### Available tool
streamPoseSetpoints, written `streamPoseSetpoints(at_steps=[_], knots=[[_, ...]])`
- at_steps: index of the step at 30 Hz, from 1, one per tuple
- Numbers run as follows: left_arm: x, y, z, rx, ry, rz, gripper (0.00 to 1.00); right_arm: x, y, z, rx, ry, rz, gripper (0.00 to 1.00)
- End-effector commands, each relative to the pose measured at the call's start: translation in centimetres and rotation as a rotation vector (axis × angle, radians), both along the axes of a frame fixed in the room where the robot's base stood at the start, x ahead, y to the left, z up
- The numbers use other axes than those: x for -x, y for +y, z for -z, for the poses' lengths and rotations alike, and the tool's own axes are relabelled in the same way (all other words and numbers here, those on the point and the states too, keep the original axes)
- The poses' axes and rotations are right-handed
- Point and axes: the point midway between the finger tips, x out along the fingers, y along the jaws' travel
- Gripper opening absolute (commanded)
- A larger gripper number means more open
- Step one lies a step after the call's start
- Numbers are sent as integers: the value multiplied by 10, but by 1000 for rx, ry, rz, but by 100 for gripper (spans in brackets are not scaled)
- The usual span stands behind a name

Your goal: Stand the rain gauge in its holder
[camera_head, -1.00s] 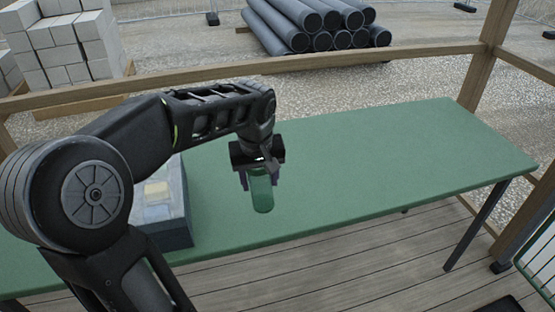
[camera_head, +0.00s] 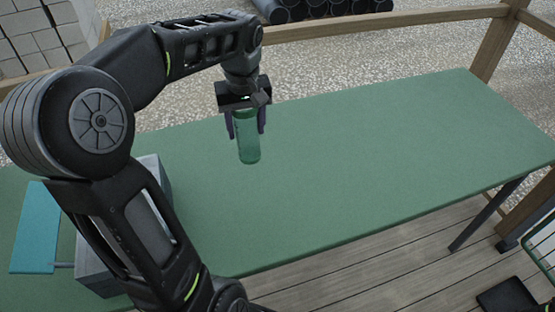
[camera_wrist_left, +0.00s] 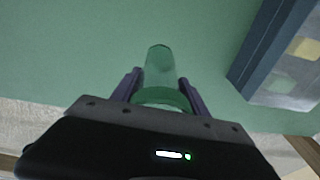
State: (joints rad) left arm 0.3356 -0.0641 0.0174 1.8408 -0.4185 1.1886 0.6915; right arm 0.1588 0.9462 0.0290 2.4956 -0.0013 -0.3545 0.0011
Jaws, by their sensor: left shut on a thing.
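The rain gauge is a clear green tube (camera_head: 248,143), held upright or nearly so above the green table. My left gripper (camera_head: 247,130) is shut on it, with a dark finger on each side. The tube also shows in the left wrist view (camera_wrist_left: 160,72), reaching out beyond the fingers of my left gripper (camera_wrist_left: 160,88). I cannot make out a holder for the gauge in either view; my left arm covers part of the table. My right gripper is not in view.
A grey box (camera_head: 100,275) stands at the table's left, partly behind my arm; the left wrist view shows its corner (camera_wrist_left: 262,55) with small items in it. A flat teal thing (camera_head: 36,228) lies beside it. The green table (camera_head: 380,160) is bare to the right.

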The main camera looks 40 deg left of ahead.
Motion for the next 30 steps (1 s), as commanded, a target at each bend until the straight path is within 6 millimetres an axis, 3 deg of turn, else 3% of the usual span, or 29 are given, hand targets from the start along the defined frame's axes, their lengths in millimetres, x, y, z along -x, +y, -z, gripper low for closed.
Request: streamPoseSetpoints(at_steps=[7, 16, 26, 30], knots=[[0, 0, 10, 0, 3, 0, 6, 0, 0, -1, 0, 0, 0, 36], [0, 0, 58, 0, 3, 0, 6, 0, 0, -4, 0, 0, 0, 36], [0, 0, 63, -1, -1, 0, 6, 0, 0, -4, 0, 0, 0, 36], [1, 0, 74, 1, 2, 0, 6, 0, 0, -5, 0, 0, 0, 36]])
